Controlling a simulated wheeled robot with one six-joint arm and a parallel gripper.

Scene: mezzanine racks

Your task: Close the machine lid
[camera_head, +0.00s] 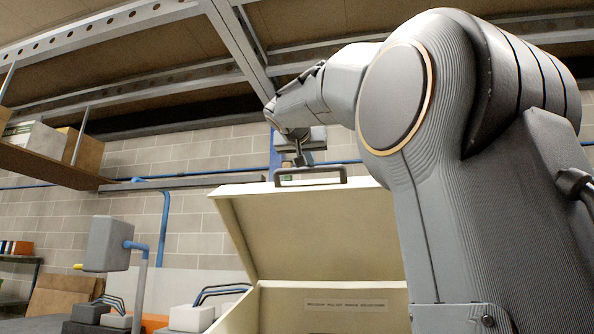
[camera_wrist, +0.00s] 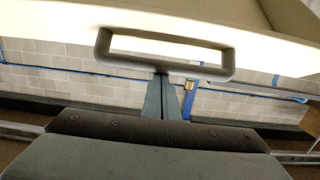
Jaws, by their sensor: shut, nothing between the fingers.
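The cream machine lid (camera_head: 312,232) stands raised, tilted open above the cream machine body (camera_head: 285,306) in the head view. A grey bar handle (camera_head: 334,171) sits on the lid's upper edge. The handle (camera_wrist: 228,65) also spans the top of the wrist view, with the pale lid (camera_wrist: 190,14) behind it. My gripper (camera_head: 299,162) is at the handle's left part in the head view. In the wrist view my gripper's fingers (camera_wrist: 162,80) are together and empty, their tips at the handle's long bar. I cannot tell whether they touch it. My arm hides the lid's right side.
A grey box on a post (camera_head: 108,243) stands left of the machine. A shelf with cartons (camera_head: 40,140) hangs at upper left. Steel beams (camera_head: 120,20) run overhead. A block wall (camera_head: 175,150) with blue pipes is behind.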

